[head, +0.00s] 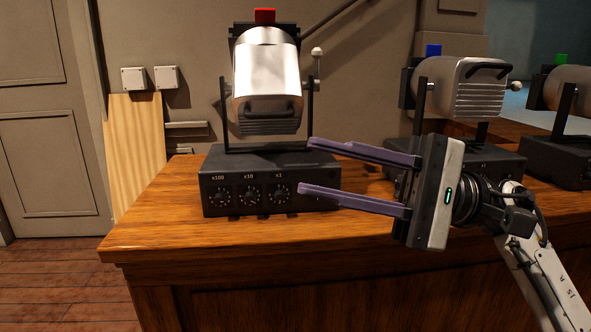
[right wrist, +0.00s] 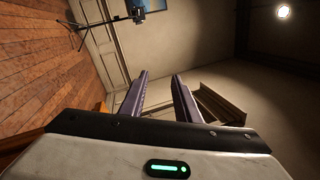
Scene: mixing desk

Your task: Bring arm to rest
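My right gripper (head: 308,166) reaches in from the right in the head view, in front of the desk unit with the red block. Its two purple fingers are spread apart with nothing between them. In the right wrist view the fingers (right wrist: 157,82) are also apart and empty, with wall and floor beyond. The fingertips overlap the right edge of the black dial box (head: 250,205) in the picture; I cannot tell whether they touch it. My left gripper is in neither view.
A silver canister (head: 267,75) with a red block (head: 265,16) stands above the dial box. Another canister (head: 468,88) with a blue block (head: 433,50) and a green-marked one (head: 561,88) stand to the right. The wooden desk (head: 160,235) is clear at its left front.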

